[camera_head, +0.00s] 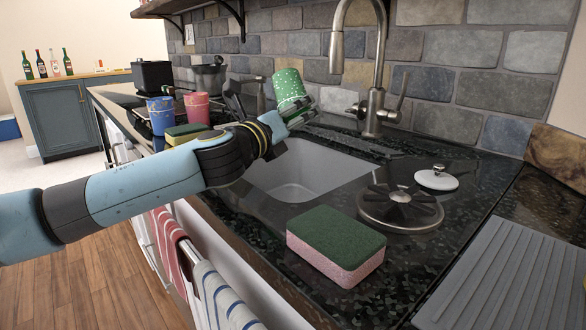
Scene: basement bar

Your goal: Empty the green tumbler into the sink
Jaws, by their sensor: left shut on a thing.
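The green tumbler (288,88) with white dots is held by my left gripper (298,108) above the back left part of the sink. The tumbler is slightly tilted, and its contents cannot be seen. My left gripper is shut on its lower part, with the arm reaching in from the left across the counter front. The sink (300,177) is a white basin set in the dark counter, with its left part hidden behind my arm. My right gripper is not in view.
The steel faucet (375,105) rises behind the sink. A green and pink sponge (335,247), a metal strainer (400,207) and a white lid (436,179) lie on the right. Blue (161,114) and red (197,108) cups and another sponge (186,133) stand at the left.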

